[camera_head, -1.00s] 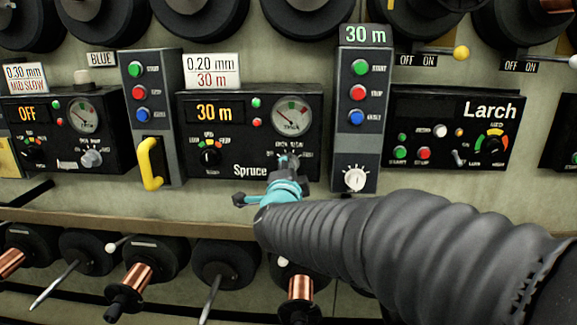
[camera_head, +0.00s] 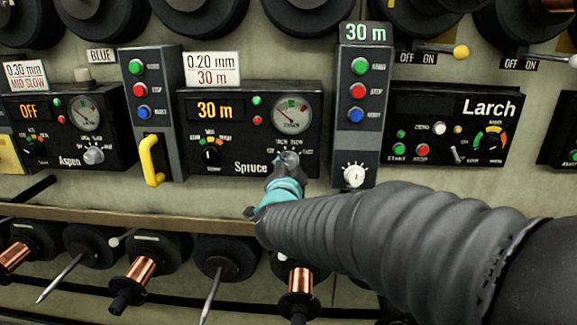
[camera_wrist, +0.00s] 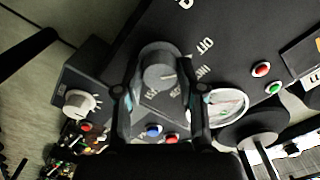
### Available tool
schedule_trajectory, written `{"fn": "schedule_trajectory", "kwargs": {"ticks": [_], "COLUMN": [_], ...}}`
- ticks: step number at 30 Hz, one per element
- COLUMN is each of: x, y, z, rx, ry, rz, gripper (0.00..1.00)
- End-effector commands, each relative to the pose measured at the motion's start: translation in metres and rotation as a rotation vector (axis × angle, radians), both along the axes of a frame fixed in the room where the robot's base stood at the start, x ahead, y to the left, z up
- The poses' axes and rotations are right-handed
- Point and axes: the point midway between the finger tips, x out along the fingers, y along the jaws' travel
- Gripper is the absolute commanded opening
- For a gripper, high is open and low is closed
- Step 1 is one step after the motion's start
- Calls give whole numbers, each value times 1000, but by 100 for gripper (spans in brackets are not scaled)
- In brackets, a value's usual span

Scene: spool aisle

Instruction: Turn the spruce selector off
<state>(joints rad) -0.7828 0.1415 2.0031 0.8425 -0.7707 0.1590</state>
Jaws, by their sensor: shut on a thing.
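The Spruce panel (camera_head: 225,150) is a black box with an orange "30 m" display and a round gauge. Its selector (camera_head: 288,157) is a grey knob at the panel's lower right, partly hidden by my gripper (camera_head: 286,165). In the wrist view the selector (camera_wrist: 157,66) sits between the two fingers of my gripper (camera_wrist: 157,88), which is shut on it. An "OFF" label shows beside the knob. I cannot tell for sure which mark the knob points to.
A grey pillar (camera_head: 361,140) with buttons and a white knob (camera_head: 354,175) stands right of Spruce. A yellow handle (camera_head: 152,160) sticks out at its left. The Larch panel (camera_head: 450,130) is farther right. A ledge (camera_head: 100,215) and copper spools (camera_head: 300,280) lie below.

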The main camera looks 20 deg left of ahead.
Motion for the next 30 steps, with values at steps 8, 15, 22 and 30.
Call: {"fn": "schedule_trajectory", "kwargs": {"ticks": [8,15,22,30], "x": [0,0,-2,-39], "y": [0,0,0,-8], "z": [0,0,0,1], "rx": [-2,-1,0,0], "ry": [0,0,-1,-2], "rz": [1,0,1,4], "gripper": [4,64,64,64]}}
